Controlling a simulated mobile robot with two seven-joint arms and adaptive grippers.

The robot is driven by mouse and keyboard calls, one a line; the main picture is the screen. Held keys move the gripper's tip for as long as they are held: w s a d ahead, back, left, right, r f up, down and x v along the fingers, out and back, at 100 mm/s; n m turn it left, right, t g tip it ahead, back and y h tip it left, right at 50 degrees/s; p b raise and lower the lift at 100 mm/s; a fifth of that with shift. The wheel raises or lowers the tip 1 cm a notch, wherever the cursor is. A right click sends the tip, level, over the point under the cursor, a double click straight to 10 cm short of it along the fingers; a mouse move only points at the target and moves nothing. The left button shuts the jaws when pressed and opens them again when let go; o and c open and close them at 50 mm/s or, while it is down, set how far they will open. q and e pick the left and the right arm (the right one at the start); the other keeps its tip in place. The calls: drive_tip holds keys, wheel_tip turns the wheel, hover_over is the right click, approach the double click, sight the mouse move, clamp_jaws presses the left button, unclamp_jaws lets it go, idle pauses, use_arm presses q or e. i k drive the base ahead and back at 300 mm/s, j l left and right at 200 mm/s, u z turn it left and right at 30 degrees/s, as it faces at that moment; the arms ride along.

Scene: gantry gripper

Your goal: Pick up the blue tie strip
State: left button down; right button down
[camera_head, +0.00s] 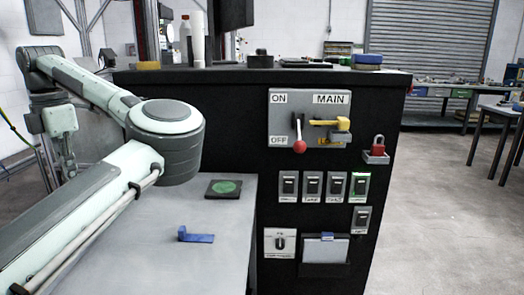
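The blue strip (196,236) lies flat on the grey tabletop (215,270), near the table's right side. It is a short, narrow piece with a small raised part at its left end. Nothing touches it. Pale green and grey arm links reach in from the left, above and left of the strip. I cannot tell whether these links are mine. No gripper fingers show in this view, so neither of my grippers can be seen.
A dark square pad with a green disc (224,187) lies behind the strip. A black cabinet (230,110) with a switch panel (310,119), several small switches and a red padlock (377,147) borders the table's right side. The tabletop around the strip is clear.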

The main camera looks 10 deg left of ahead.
sight(183, 237)
drive_tip(key=k+l, duration=0.2)
drive_tip(key=l, duration=0.15)
drive_tip(key=k+l, duration=0.15)
drive_tip(key=l, duration=0.2)
drive_tip(key=k+l, duration=0.2)
drive_tip(key=l, duration=0.15)
drive_tip(key=k+l, duration=0.2)
drive_tip(key=l, duration=0.15)
drive_tip(key=k+l, duration=0.15)
drive_tip(key=l, duration=0.2)
